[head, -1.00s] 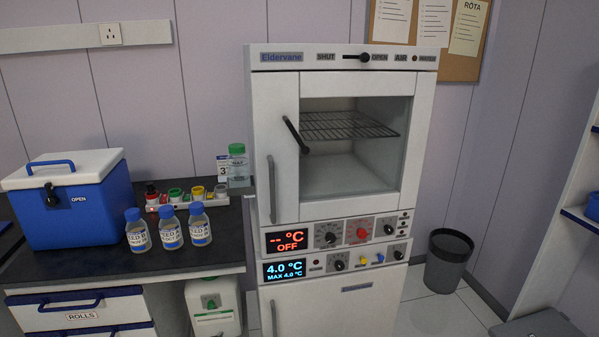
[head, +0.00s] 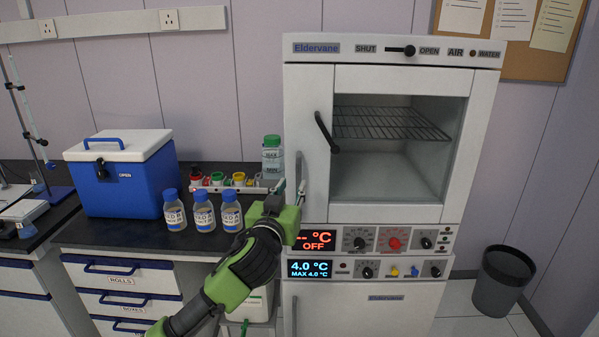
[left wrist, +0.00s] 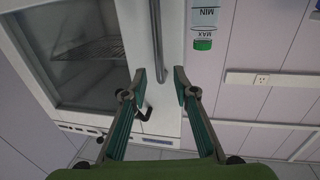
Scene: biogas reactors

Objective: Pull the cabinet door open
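The white cabinet (head: 308,95) stands right of the bench, and its upper door (head: 318,160) with a glass window looks shut. A grey vertical handle (head: 299,168) runs along the door's left side. A black lever (head: 326,132) sits tilted beside the window. My left gripper (head: 291,187) is in front of the handle's lower part. In the left wrist view, the left gripper (left wrist: 159,80) is open, and the handle (left wrist: 157,40) shows between its fingers with gaps on both sides. Whether it touches the handle cannot be told. My right gripper is not in view.
The bench at left holds a blue cooler box (head: 122,180), several small bottles and a taller green-capped bottle (head: 271,160), close to my left arm. Display panels (head: 375,240) sit under the door. A dark bin (head: 502,280) stands on the floor at right.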

